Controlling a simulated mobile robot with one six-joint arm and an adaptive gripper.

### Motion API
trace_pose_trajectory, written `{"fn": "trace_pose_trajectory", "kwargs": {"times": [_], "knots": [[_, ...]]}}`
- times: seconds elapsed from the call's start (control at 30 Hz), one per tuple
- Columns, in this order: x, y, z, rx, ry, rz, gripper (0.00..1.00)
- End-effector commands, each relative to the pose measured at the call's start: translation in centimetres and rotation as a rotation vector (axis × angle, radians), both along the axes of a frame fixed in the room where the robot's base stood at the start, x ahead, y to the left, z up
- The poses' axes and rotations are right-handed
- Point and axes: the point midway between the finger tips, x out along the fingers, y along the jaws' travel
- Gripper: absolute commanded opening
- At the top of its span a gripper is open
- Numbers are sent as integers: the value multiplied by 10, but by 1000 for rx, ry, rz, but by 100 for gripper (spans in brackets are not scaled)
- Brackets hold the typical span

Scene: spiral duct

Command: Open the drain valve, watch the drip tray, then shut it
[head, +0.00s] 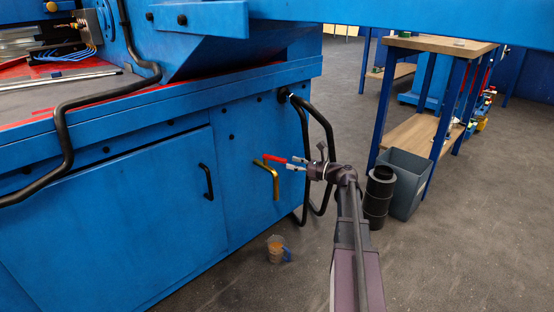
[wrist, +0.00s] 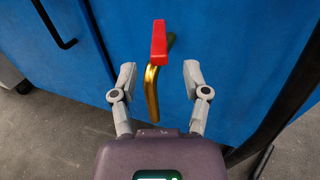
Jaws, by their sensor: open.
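The drain valve is a brass pipe (head: 276,184) bent downward on the blue cabinet front, with a red lever handle (head: 274,158) at its top. In the wrist view the red handle (wrist: 159,43) stands upright in the picture, above the brass pipe (wrist: 152,92). My gripper (head: 297,164) is open, its tips close to the valve's right side in the head view. In the wrist view my gripper (wrist: 160,78) has its two fingers spread either side of the brass pipe, apart from it. I cannot make out a drip tray; a small container with brownish contents (head: 276,249) is on the floor below the valve.
Black hoses (head: 325,130) loop down the cabinet's right corner, close to my arm. A black door handle (head: 206,181) is left of the valve. A grey bin (head: 406,185), a black cylinder (head: 378,197) and a workbench (head: 440,44) stand right. Floor in front is open.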

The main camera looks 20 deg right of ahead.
Motion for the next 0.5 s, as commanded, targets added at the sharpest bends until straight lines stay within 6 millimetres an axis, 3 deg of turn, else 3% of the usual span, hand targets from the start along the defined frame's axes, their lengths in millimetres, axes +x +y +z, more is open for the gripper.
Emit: {"fn": "trace_pose_trajectory", "kwargs": {"times": [0.2, 0.5], "knots": [[27, 21, 0, 0, 0, 2, 60], [51, 41, 0, 0, 0, 1, 60]]}}
